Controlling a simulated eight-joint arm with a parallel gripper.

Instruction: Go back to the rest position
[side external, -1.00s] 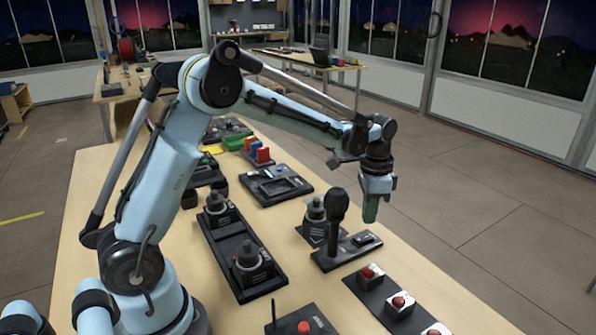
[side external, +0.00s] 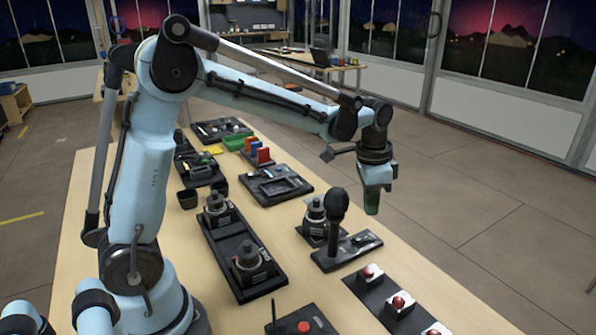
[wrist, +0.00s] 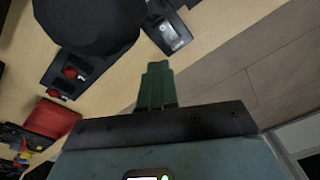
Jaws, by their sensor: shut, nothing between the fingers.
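My gripper touches nothing that I can see.
Red-button boxes (side external: 399,303) sit at the table's front right. A long black tray (side external: 237,250) with two dark knobbed devices lies mid-table. Coloured blocks (side external: 262,155) stand farther back. Open floor (side external: 480,190) lies to the right.

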